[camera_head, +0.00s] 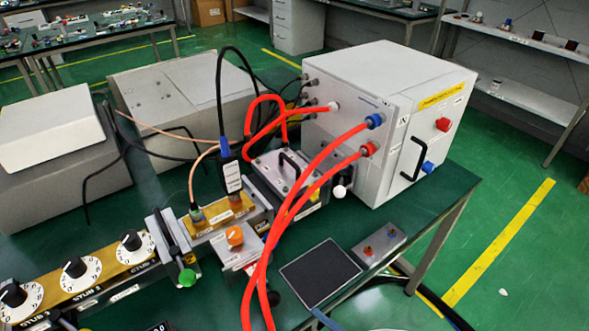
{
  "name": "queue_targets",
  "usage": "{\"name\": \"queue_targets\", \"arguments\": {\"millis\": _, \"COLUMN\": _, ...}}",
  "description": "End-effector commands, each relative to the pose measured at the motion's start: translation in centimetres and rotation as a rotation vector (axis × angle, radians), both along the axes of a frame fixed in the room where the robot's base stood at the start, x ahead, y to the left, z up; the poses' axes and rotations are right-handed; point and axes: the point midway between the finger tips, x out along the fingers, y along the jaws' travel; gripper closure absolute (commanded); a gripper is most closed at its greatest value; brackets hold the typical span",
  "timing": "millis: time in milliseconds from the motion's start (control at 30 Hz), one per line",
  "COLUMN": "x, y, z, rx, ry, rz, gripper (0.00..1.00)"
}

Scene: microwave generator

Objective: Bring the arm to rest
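Neither my arm nor my gripper can be made out in the head view. The bench (440,205) has a dark green top. On it stands a white generator box (375,115) with red and blue knobs and a black handle on its right face. Red hoses (310,190) run from its front toward the lower edge of the picture. A waveguide line with several dial stubs (130,240) lies along the left front.
A black pad (320,271) and a small grey button box (380,245) lie near the bench's front edge. Grey boxes (185,95) stand behind, with loose cables.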

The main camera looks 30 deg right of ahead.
Motion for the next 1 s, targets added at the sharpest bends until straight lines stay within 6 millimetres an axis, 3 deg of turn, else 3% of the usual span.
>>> {"name": "queue_targets", "arguments": {"millis": 267, "x": 0.7, "y": 0.1, "z": 0.6, "rx": -0.042, "ry": 0.0, "rz": 0.012, "gripper": 0.31}}
{"name": "queue_targets", "arguments": {"millis": 367, "x": 3.3, "y": 0.2, "z": 2.7, "rx": -0.219, "ry": 0.003, "rz": 0.053, "gripper": 0.31}}
{"name": "queue_targets", "arguments": {"millis": 467, "x": 7.4, "y": 0.7, "z": 6.4, "rx": -0.526, "ry": -0.013, "rz": 0.105, "gripper": 0.31}}
{"name": "queue_targets", "arguments": {"millis": 600, "x": 13.4, "y": 1.8, "z": 14.0, "rx": -1.037, "ry": -0.092, "rz": 0.13, "gripper": 0.31}}
{"name": "queue_targets", "arguments": {"millis": 733, "x": 17.5, "y": 3.6, "z": 22.6, "rx": -1.479, "ry": -0.203, "rz": 0.078, "gripper": 0.31}}
{"name": "queue_targets", "arguments": {"millis": 867, "x": 19.7, "y": 6.0, "z": 32.0, "rx": -1.862, "ry": -0.321, "rz": -0.05, "gripper": 0.31}}
{"name": "queue_targets", "arguments": {"millis": 1000, "x": 19.6, "y": 9.2, "z": 42.2, "rx": -2.2, "ry": -0.432, "rz": -0.258, "gripper": 0.31}}
